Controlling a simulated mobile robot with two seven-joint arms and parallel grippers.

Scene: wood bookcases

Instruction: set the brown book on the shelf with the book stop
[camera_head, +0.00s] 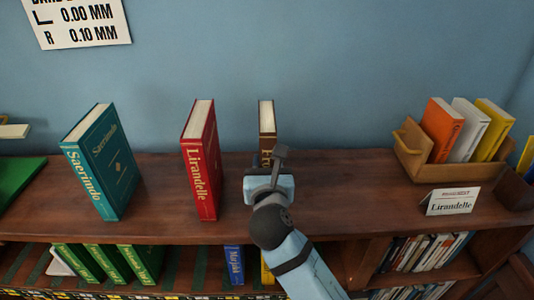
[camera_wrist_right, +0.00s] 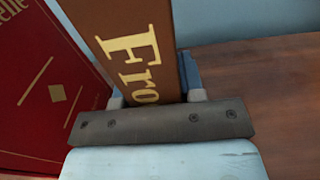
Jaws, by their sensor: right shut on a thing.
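The brown book (camera_head: 266,118) stands upright above the wooden bookcase top (camera_head: 335,200), right of the red book. My right gripper (camera_head: 267,170) is shut on its spine side and hides its lower part. In the right wrist view the brown book (camera_wrist_right: 135,45), with gold letters, sits between the fingers of the right gripper (camera_wrist_right: 155,97). I cannot tell whether its bottom touches the board. I cannot clearly make out a book stop. My left gripper is not in view.
The red book (camera_head: 201,165) and a teal book (camera_head: 103,165) stand on the top at left. A wooden box (camera_head: 437,170) of books and a "Lirandelle" card (camera_head: 451,201) are at right.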

